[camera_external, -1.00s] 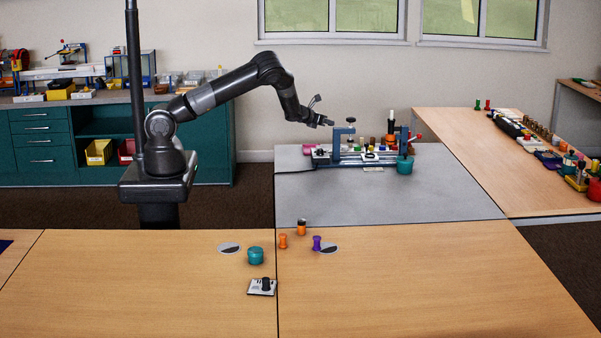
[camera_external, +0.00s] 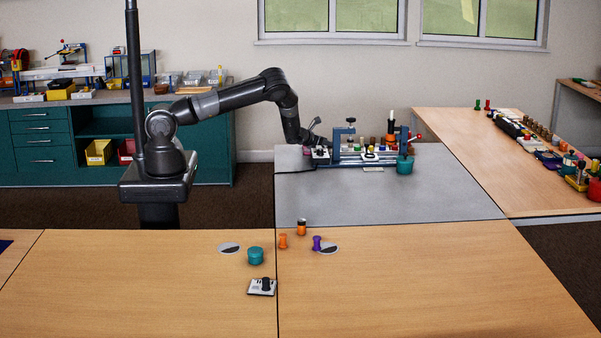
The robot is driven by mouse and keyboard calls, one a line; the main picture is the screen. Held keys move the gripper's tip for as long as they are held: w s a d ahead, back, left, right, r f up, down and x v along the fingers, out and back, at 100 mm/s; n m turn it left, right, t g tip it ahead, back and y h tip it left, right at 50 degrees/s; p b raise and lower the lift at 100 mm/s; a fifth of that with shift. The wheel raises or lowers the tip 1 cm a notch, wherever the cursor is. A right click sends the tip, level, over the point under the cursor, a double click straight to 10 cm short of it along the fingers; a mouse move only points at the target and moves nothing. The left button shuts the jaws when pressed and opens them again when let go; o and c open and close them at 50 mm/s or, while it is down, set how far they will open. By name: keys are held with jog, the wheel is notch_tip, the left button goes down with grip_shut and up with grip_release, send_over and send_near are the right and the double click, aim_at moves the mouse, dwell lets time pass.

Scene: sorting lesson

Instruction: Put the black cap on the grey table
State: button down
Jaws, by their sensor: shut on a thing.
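The grey table (camera_external: 400,205) stands in the middle, behind the wooden tables. My gripper (camera_external: 309,148) is low over its back left part, at the left end of the blue-framed rig (camera_external: 372,157). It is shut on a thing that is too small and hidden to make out. A small black piece on a white block (camera_external: 320,154) shows just right of my gripper. A pink piece (camera_external: 306,152) shows close by its tip. I cannot tell which dark piece is the black cap.
A teal round container (camera_external: 405,165) stands at the rig's right end. The front and right of the grey table are clear. On the wooden tables are a teal pot (camera_external: 255,256), orange and purple pegs (camera_external: 317,243), and a white plate with a black knob (camera_external: 265,284).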

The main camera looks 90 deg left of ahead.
jog(key=shift+f, duration=0.2)
jog(key=shift+s+d+f, duration=0.1)
jog(key=shift+s+f, duration=0.05)
jog(key=shift+f, duration=0.4)
jog(key=c, duration=1.2)
grip_release()
jog(key=shift+f, duration=0.1)
jog(key=shift+c, duration=0.2)
jog(key=shift+s, duration=0.1)
jog(key=shift+r, duration=0.5)
jog(key=v, duration=0.8)
jog(key=r+v, duration=0.1)
jog(key=v, duration=0.2)
jog(key=shift+s+d+r, duration=0.1)
jog(key=shift+s+d, duration=0.05)
jog(key=shift+d, duration=0.05)
